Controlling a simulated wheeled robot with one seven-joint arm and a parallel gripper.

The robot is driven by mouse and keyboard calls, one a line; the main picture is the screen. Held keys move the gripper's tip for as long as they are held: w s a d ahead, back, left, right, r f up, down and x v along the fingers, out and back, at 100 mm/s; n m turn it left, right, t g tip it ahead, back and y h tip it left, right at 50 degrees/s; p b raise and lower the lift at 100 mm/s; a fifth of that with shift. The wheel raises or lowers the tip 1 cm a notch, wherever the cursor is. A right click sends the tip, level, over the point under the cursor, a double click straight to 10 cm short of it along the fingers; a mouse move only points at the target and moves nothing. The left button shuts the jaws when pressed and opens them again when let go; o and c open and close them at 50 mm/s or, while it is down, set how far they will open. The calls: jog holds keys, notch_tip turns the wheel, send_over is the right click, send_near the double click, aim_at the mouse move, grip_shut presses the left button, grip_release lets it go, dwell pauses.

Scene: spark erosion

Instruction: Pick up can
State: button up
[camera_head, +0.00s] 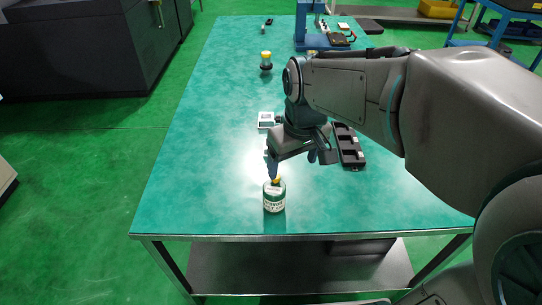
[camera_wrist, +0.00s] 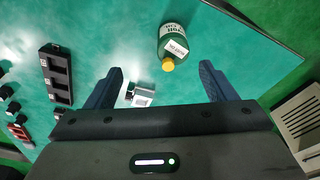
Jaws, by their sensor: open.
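The can (camera_head: 274,199) is green and white with lettering and a yellow cap, and stands upright near the front edge of the green table. In the wrist view the can (camera_wrist: 174,40) lies ahead of the fingers, its yellow cap toward the space between them. My gripper (camera_head: 292,168) is just above and behind the can in the head view, and partly covers its top. My gripper (camera_wrist: 158,85) also shows in the wrist view, with two blue fingers wide apart and nothing held. I cannot tell whether a finger touches the cap.
A black tray (camera_head: 348,146) lies right of my gripper. A blue machine (camera_head: 311,25) stands at the far end. The table's left side (camera_head: 190,160) is clear.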

aim_at(275, 187)
jog(key=shift+n, duration=0.6)
jog(key=w+a+f, duration=0.1)
jog(key=f, duration=0.2)
jog(key=a+f+b, duration=0.1)
jog(key=f, duration=0.1)
jog(key=w+a+f, duration=0.1)
jog(key=f, duration=0.2)
jog(key=shift+w+f, duration=0.3)
jog(key=shift+w+a+f+b, duration=0.15)
jog(key=shift+f+b, duration=0.05)
jog(key=shift+f, duration=0.8)
jog(key=shift+w+a+f+b, duration=0.15)
jog(key=shift+f+b, duration=0.1)
jog(key=shift+f, duration=0.8)
jog(key=shift+w+a+f+b, duration=0.1)
jog(key=shift+a+f+b, duration=0.1)
jog(key=shift+f, duration=0.8)
jog(key=shift+d, duration=0.1)
jog(key=c, duration=1.2)
